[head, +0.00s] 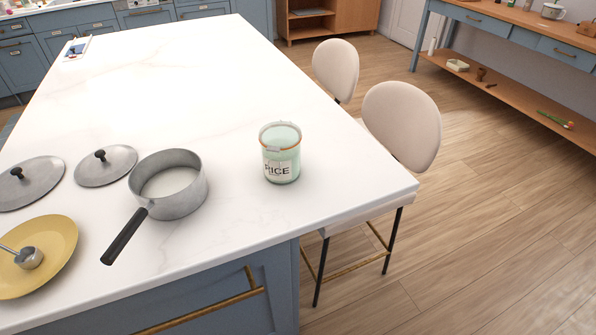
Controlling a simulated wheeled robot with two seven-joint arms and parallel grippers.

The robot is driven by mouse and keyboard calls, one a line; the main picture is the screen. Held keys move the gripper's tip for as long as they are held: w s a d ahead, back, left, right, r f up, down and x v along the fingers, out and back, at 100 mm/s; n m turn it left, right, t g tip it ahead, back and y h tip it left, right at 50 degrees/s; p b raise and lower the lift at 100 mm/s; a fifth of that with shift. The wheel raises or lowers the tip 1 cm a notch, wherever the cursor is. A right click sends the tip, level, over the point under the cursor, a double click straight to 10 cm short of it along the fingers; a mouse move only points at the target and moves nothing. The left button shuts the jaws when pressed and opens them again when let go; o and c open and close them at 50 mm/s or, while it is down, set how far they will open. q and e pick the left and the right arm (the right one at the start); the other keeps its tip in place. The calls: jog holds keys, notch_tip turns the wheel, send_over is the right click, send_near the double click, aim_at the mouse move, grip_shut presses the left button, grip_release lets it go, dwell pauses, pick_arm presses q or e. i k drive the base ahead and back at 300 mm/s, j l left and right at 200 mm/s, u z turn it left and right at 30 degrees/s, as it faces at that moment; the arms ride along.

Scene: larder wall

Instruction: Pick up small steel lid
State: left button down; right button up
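Two round steel lids with black knobs lie flat on the white island counter (185,85). The smaller steel lid (118,168) is just behind and left of the saucepan. The larger steel lid (42,186) lies to its left, partly cut by the picture's left edge. The grey saucepan (186,200) has a black handle pointing toward the front left and something pale inside. Neither of my grippers shows in the head view.
A green jar labelled RICE (281,160) stands right of the saucepan. A yellow plate (55,262) with a steel ladle (29,257) is at the front left. Two beige chairs (401,122) stand along the right edge. The counter's middle and back are mostly clear.

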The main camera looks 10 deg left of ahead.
aim_at(107, 165)
jog(key=i+j+u, duration=0.1)
jog(key=u, duration=1.55)
jog(key=i+j+u, duration=0.2)
jog(key=j+u, duration=0.2)
jog(key=j, duration=0.2)
